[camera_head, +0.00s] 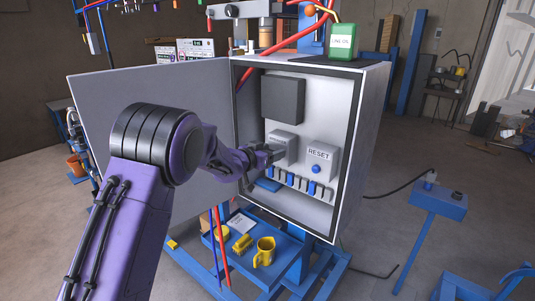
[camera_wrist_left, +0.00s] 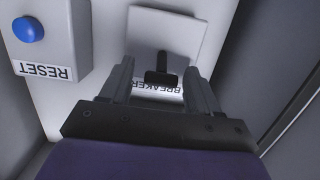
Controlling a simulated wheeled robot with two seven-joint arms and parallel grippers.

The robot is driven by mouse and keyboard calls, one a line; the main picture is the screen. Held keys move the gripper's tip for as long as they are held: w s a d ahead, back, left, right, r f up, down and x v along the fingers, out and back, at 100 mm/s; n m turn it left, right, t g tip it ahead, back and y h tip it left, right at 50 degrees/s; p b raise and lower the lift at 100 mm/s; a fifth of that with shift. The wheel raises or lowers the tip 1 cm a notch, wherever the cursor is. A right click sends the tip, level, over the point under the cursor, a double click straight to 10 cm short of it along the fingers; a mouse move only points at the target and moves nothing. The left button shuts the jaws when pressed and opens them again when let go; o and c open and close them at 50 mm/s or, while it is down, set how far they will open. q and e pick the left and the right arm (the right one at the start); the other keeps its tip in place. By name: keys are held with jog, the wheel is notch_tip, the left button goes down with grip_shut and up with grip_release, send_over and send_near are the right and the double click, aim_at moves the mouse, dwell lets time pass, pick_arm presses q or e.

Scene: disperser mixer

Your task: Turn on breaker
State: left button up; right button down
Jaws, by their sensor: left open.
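The breaker (camera_wrist_left: 177,38) is a light grey box with a dark T-shaped lever (camera_wrist_left: 161,70) and the label BREAKER, upside down in the left wrist view. In the head view the breaker (camera_head: 284,143) sits inside the open cabinet (camera_head: 366,110), partly hidden by my gripper. My left gripper (camera_head: 275,154) reaches into the cabinet in front of it. In the left wrist view its open fingers (camera_wrist_left: 160,82) stand on either side of the lever's end. I cannot tell whether they touch it. My right gripper is not in view.
A RESET box (camera_head: 320,160) with a blue button is right of the breaker. A row of blue and grey terminals (camera_head: 302,186) lies below. The cabinet door (camera_head: 160,90) stands open at left. A blue shelf (camera_head: 225,243) with a yellow jug (camera_head: 264,252) is underneath.

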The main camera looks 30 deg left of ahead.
pick_arm(q)
jog(key=s+r+b, duration=0.2)
jog(key=s+b, duration=0.1)
jog(key=s, duration=0.7)
jog(key=shift+a, duration=0.35)
jog(key=shift+f, duration=0.1)
jog(key=s+d+f+n+g+y+b, duration=0.2)
jog(key=s+f, duration=0.2)
jog(key=f, duration=0.8)
jog(key=s+d+f+n+g+y+b, duration=0.1)
jog(key=s+d+f+n+b, duration=0.2)
jog(key=f, duration=0.8)
jog(key=s+d+f+n+g+y+b, duration=0.15)
jog(key=s+f, duration=0.25)
jog(key=f, duration=0.8)
jog(key=s+d+f+g+b, duration=0.2)
jog(key=s+d+f+g, duration=0.1)
jog(key=s+f, duration=0.7)
jog(key=s+d+f+n+g+b, duration=0.1)
jog(key=s+f+g, duration=0.4)
jog(key=s+f, duration=0.6)
jog(key=s+d+b, duration=0.1)
jog(key=s+d, duration=0.1)
jog(key=s, duration=0.3)
jog(key=shift+s+f, duration=0.25)
jog(key=shift+s, duration=0.1)
